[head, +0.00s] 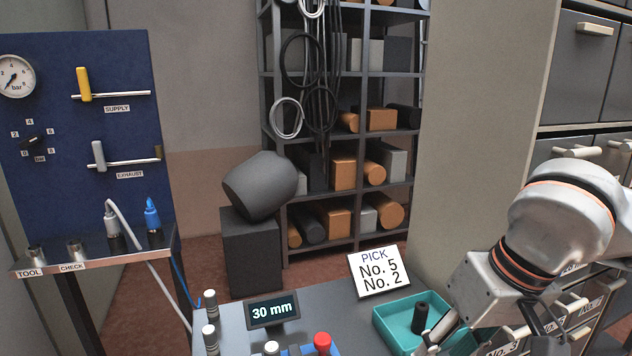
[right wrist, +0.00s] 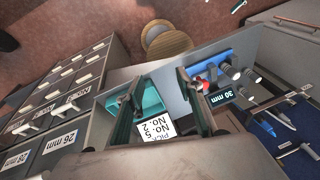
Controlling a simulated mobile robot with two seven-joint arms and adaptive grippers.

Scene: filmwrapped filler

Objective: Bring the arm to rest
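My right arm comes in from the right in the head view, with its gripper (head: 445,338) low, over the right edge of the teal tray (head: 392,318). In the right wrist view the two fingers of the right gripper (right wrist: 156,86) stand well apart, with nothing held between them. The teal tray (right wrist: 152,98) shows behind the fingers there. A dark cylinder (head: 420,317) stands in the tray, left of the gripper and apart from it. My left gripper is not in view.
A bench (head: 330,293) carries a "PICK No. 5 No. 2" sign (head: 379,271), a "30 mm" display (head: 272,310) and a red knob (head: 322,342). Labelled drawers (right wrist: 75,88) stand close to the right arm. A blue panel (head: 75,130) stands left, shelving (head: 345,130) behind.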

